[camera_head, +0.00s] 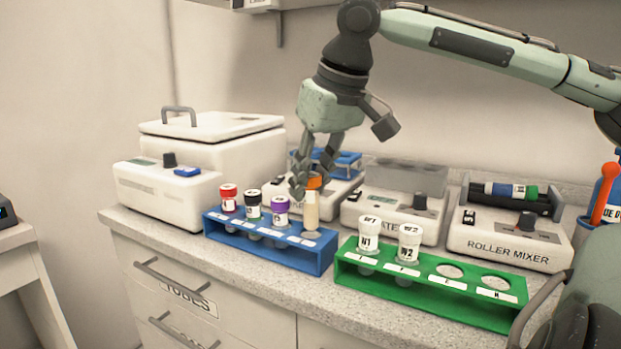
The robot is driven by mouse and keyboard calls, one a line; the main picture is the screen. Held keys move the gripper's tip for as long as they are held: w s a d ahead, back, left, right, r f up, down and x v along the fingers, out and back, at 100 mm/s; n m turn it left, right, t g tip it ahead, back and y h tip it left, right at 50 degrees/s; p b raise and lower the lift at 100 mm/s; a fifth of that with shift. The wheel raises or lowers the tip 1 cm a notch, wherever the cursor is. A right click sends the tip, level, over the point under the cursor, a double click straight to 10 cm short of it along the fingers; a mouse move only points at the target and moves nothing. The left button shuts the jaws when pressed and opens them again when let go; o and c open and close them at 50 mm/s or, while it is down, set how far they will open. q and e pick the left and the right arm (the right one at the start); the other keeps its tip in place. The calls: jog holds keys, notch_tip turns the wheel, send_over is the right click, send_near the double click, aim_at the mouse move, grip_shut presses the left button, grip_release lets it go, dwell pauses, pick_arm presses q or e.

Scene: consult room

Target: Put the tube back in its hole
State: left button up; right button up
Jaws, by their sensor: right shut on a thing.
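My right gripper (306,188) comes in from the upper right and is shut on a tube (311,212) with an orange cap and a pale body. The tube hangs upright at the right end of the blue rack (318,262). Its lower end is at the rack's fourth, rightmost place; I cannot tell whether the tip is inside the hole or just above it. Red-capped (228,198), black-capped (252,206) and purple-capped (280,211) tubes stand in the rack's other places. My left gripper is not in view.
A green rack (425,303) at the right front holds two white-capped tubes (369,235) and has two empty holes. Behind stand a roller mixer (508,240), a labelled device (395,214) and a white lidded machine (205,140). The counter's front edge runs close before the racks.

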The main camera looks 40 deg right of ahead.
aim_at(311, 208)
jog(key=shift+f, duration=0.15)
dwell(0.3)
jog(key=shift+f+b, duration=0.75)
jog(key=shift+f, duration=1.5)
jog(key=o, duration=1.1)
jog(key=v, duration=1.2)
jog(key=shift+a, duration=0.1)
